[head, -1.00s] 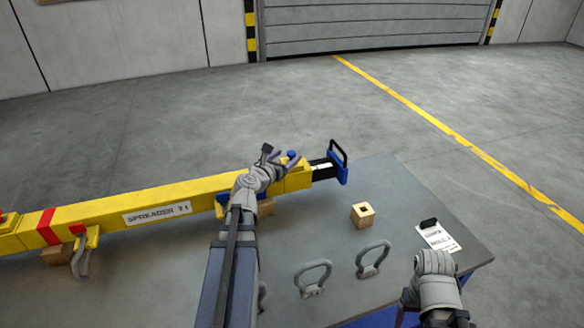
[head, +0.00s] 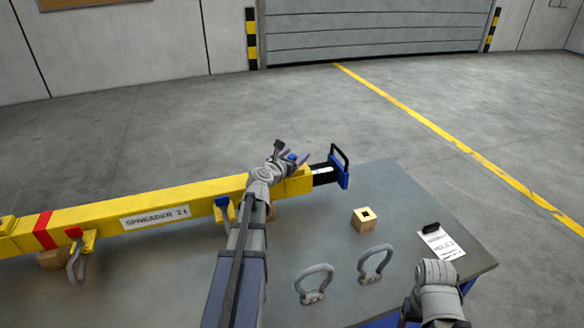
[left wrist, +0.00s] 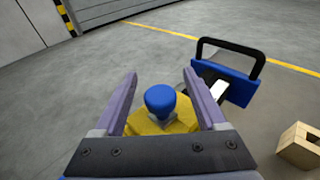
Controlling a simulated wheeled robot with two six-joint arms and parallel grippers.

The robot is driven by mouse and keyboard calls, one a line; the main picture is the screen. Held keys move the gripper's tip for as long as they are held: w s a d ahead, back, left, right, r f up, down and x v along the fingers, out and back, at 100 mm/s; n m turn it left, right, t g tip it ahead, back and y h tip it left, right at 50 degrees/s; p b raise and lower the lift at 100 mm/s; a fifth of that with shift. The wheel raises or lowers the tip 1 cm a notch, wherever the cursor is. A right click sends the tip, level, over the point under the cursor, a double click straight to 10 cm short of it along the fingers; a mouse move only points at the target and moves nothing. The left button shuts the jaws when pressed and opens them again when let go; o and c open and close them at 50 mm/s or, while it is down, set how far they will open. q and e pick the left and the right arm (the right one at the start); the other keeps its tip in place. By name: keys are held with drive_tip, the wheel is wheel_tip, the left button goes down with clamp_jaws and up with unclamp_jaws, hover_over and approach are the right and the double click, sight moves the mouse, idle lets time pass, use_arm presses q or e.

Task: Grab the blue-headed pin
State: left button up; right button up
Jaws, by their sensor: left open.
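The blue-headed pin (head: 292,157) stands in the yellow spreader beam (head: 120,217) near its right end. In the left wrist view the round blue head of the pin (left wrist: 160,97) sits between the two purple-grey fingers, with a gap on each side. My left gripper (head: 290,158) is open around the pin head, and its fingers do not visibly touch it. The pin's shaft is hidden below the head. My right gripper's fingers are out of sight; only my right wrist shows at the lower right.
A black-handled blue end piece (head: 337,170) sticks out of the beam's right end. A wooden block with a square hole (head: 364,220), two grey shackles (head: 314,284) and a label card (head: 441,242) lie on the grey table (head: 400,200). Another shackle (head: 76,262) hangs at left.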

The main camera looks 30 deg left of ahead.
use_arm(q)
drive_tip(key=shift+w, duration=0.5)
drive_tip(key=shift+s, duration=0.1)
clamp_jaws()
